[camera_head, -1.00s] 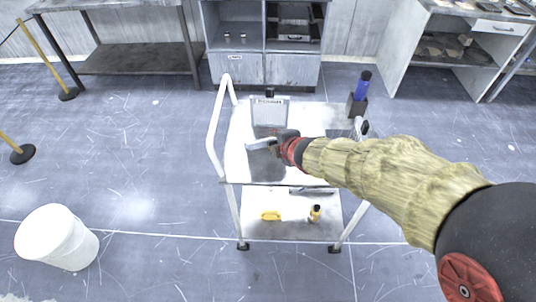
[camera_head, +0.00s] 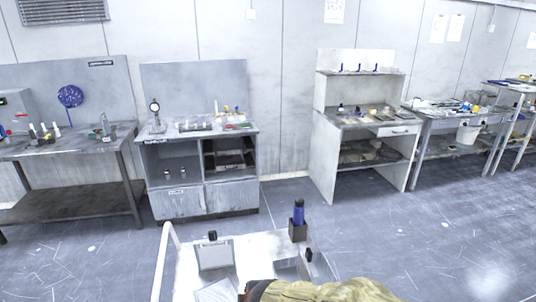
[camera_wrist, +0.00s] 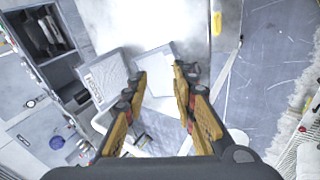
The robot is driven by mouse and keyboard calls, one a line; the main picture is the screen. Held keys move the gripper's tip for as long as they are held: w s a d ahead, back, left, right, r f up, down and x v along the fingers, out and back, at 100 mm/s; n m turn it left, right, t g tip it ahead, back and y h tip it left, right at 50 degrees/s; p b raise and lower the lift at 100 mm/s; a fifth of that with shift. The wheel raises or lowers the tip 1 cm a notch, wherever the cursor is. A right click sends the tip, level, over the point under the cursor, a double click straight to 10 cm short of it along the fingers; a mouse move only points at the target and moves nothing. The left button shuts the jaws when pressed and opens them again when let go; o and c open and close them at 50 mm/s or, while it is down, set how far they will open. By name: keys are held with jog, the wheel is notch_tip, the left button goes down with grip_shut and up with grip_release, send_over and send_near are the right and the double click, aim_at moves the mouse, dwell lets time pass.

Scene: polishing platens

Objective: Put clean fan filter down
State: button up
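The pale square panel (camera_head: 216,291), apparently the clean fan filter, is at the bottom of the head view over the white cart's top. In the wrist view this panel (camera_wrist: 153,62) appears just beyond my fingertips, its face tilted to the camera. My gripper (camera_wrist: 159,73) has its two tan fingers apart, with a clear gap between them. I cannot tell whether the fingertips touch the panel. In the head view only the dark, red-edged wrist end and the tan sleeve show at the bottom edge; the fingers are hidden.
A grey framed board (camera_head: 214,253) stands on the cart behind the panel. A blue-handled tool sits in a dark holder (camera_head: 298,230) at the cart's far right corner. A white rail (camera_head: 163,262) bounds the left side. Workbenches line the wall; the floor around is open.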

jog(key=s+d+r+m+h, duration=0.1)
jog(key=s+d+r+m, duration=0.8)
jog(key=d, duration=0.3)
jog(key=s+d+r+m+g+h, duration=0.1)
jog(key=s+d+r+m, duration=0.8)
jog(key=s+d, duration=0.3)
jog(key=shift+s+d+r+m+h, duration=0.25)
jog(key=shift+d+m+h, duration=0.15)
jog(key=shift+d+m, duration=0.3)
jog(key=shift+o, duration=1.4)
jog(key=shift+d, duration=0.1)
jog(key=shift+c, duration=1)
